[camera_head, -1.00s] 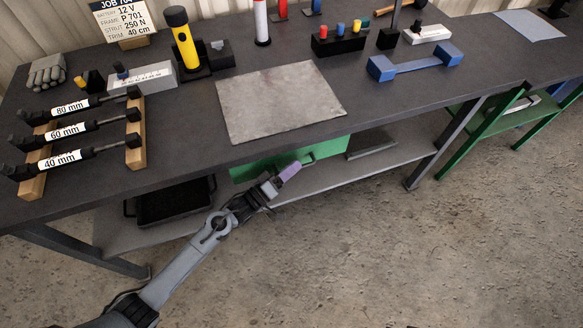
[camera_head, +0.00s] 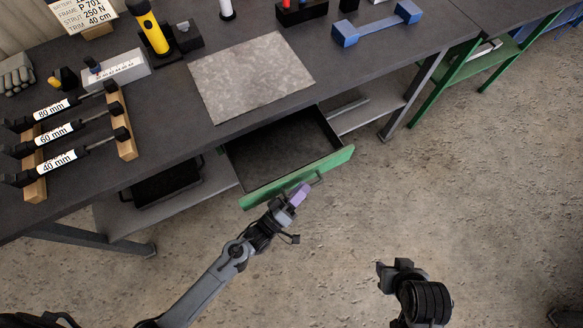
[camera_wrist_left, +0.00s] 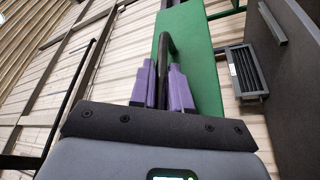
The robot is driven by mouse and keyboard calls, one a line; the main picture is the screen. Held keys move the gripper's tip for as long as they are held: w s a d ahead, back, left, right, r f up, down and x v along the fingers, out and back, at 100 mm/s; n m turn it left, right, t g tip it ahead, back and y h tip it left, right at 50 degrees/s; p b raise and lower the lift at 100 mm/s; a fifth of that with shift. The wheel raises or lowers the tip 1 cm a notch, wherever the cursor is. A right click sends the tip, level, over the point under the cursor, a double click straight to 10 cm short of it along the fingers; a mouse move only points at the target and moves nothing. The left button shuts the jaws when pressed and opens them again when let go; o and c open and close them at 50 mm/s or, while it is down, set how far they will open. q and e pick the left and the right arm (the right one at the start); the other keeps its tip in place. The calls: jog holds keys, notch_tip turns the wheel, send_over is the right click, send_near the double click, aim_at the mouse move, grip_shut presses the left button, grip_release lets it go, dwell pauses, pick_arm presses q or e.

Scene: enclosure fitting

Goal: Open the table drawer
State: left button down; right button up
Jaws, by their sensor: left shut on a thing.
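The table drawer (camera_head: 262,172) hangs open under the front edge of the dark workbench. Its green front (camera_head: 335,161) stands well out from the bench, and the part of the dark inside that shows looks empty. My left gripper (camera_head: 301,191) is at the drawer front, shut on the dark bar handle (camera_head: 316,180). In the left wrist view the purple fingers (camera_wrist_left: 167,88) sit on both sides of the handle (camera_wrist_left: 165,55), beside the green front (camera_wrist_left: 195,50). My right arm shows at the lower right, but its fingertips (camera_head: 388,277) cannot be made out clearly.
The workbench (camera_head: 175,115) carries a grey sheet (camera_head: 250,75), labelled struts (camera_head: 60,132) on wooden blocks, a yellow flashlight (camera_head: 150,28) and a blue bracket (camera_head: 376,24). A dark tray (camera_head: 165,187) is on the lower shelf. The concrete floor in front is clear.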

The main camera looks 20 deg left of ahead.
pick_arm(q)
jog(key=shift+s+d+p, duration=0.3)
jog(key=shift+s+d, duration=0.85)
jog(key=shift+s, duration=0.05)
jog(key=c, duration=1.4)
grip_release()
jog(key=shift+c, duration=0.2)
jog(key=p+v, duration=0.1)
jog(key=v, duration=1)
